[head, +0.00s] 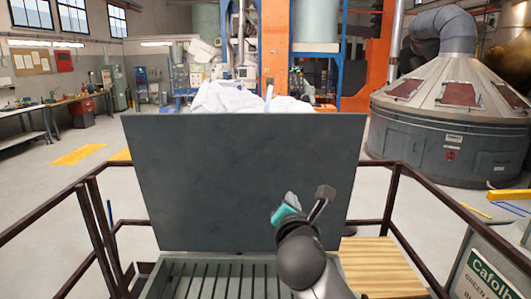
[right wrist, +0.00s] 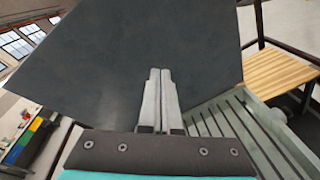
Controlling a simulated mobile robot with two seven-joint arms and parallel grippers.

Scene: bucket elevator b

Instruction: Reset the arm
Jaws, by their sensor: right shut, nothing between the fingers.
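My right gripper (head: 322,196) is raised in front of the dark grey panel (head: 225,170), which stands upright behind a slatted grate. In the right wrist view, the two fingers of my right gripper (right wrist: 160,75) lie side by side, shut, with nothing between them. The panel (right wrist: 150,40) fills much of that view beyond the fingertips. I cannot tell whether they touch it. My left gripper is not in view.
The slatted grate (head: 215,265) lies at the panel's foot. Brown railings (head: 440,205) flank both sides. A wooden board (head: 380,262) is at the right. White sacks (head: 235,98) show behind the panel. A large grey conical machine (head: 450,120) stands back right. Open floor lies to the left.

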